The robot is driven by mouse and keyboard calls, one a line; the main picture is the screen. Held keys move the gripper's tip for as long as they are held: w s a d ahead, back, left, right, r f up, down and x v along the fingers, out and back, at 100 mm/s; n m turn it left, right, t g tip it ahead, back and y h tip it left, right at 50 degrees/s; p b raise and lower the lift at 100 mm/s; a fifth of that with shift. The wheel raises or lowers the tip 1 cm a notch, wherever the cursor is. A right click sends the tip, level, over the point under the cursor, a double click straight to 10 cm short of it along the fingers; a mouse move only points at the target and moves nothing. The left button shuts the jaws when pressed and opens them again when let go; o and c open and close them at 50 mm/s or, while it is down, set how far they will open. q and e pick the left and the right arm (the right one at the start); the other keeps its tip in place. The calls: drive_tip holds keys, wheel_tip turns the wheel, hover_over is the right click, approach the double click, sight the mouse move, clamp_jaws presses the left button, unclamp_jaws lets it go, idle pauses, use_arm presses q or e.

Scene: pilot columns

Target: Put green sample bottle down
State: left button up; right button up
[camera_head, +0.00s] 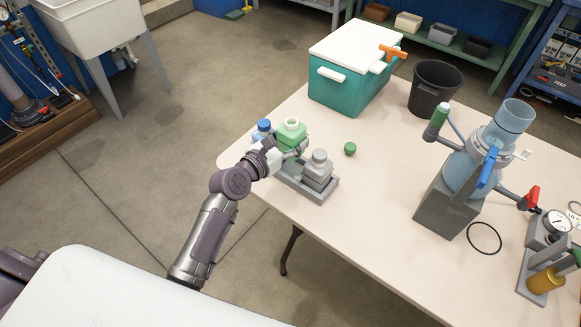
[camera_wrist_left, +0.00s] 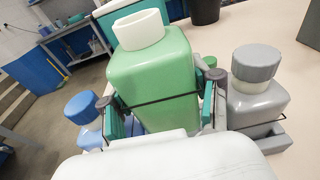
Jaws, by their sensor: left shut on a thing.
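The green sample bottle (camera_head: 291,133) has a pale, open-looking neck and stands upright at the grey bottle rack (camera_head: 308,189) on the table. It fills the middle of the left wrist view (camera_wrist_left: 155,75). My left gripper (camera_head: 282,152) is shut on it, with a finger on each side (camera_wrist_left: 157,107). A blue-capped bottle (camera_head: 262,128) is to its left and a grey bottle (camera_head: 318,170) to its right. Whether the green bottle's base touches the rack is hidden. A green cap (camera_head: 350,149) lies on the table to the right. My right gripper is not in view.
A teal cooler (camera_head: 347,92) with a white lid and a black bin (camera_head: 434,88) stand at the back of the table (camera_head: 370,205). A grey-blue column apparatus (camera_head: 467,170) with valves stands at the right. A black ring (camera_head: 484,238) lies beside it.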

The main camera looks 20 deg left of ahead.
sight(290, 147)
use_arm(q)
wheel_tip(290, 147, down, 3)
drive_tip(key=shift+a+f+b, duration=0.1)
drive_tip(key=shift+b, duration=0.3)
drive_tip(key=shift+f, duration=0.25)
drive_tip(key=shift+f+b, duration=0.85)
drive_tip(key=shift+f, duration=0.8)
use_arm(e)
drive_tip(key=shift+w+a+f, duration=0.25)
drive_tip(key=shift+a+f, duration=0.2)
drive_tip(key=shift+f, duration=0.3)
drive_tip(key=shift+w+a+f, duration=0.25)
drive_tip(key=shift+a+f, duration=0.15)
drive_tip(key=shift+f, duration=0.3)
use_arm(q)
drive_tip(key=shift+f, duration=0.2)
drive_tip(key=o, duration=1.1)
drive_tip(key=shift+c, duration=0.2)
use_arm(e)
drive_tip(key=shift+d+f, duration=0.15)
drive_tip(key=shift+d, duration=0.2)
use_arm(q)
drive_tip(key=shift+r, duration=0.1)
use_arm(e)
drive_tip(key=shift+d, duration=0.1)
